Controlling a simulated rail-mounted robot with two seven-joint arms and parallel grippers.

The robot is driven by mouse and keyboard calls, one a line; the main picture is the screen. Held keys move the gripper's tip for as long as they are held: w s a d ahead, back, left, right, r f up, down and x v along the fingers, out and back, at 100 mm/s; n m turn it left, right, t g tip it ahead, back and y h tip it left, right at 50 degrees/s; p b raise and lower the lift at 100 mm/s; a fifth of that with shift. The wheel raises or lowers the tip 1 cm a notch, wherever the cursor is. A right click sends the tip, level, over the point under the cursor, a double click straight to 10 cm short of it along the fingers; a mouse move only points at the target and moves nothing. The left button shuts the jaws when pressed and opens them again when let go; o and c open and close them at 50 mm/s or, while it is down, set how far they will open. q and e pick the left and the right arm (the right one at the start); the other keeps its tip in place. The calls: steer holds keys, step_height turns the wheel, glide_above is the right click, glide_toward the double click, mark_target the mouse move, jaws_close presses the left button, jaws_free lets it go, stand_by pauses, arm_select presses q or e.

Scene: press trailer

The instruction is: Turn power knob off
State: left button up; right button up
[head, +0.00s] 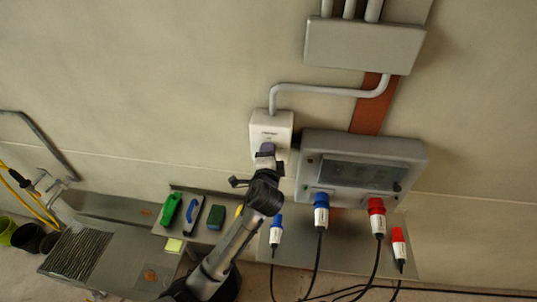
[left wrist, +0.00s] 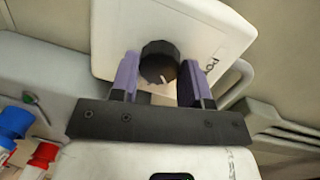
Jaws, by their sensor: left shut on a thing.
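The black round power knob (left wrist: 159,60) sits on the front of a white switch box (left wrist: 215,35) in the left wrist view. A small white mark shows on the knob, and dark lettering is printed on the box beside it. My left gripper (left wrist: 160,68) has one purple finger on each side of the knob and is shut on it. In the head view the white switch box (head: 271,122) is on the wall, with my left gripper (head: 266,150) in front of its lower part. There the gripper hides the knob. My right gripper is not in view.
A grey panel (head: 405,150) with blue and red plugs hangs right of the switch box. A grey conduit (head: 330,89) runs from the box to a junction box (head: 362,45). A shelf with a green brush (head: 171,209) lies lower left. The wall left of the box is clear.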

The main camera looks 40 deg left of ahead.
arm_select(q)
steer(key=n, duration=0.4)
steer(key=n+h, duration=0.1)
steer(key=n, duration=0.3)
steer(key=shift+t+h, duration=0.3)
steer(key=shift+p, duration=0.3)
steer(key=o, duration=0.9)
steer(key=shift+s, duration=0.15)
steer(key=shift+b+v, duration=0.85)
steer(key=shift+v, duration=2.8)
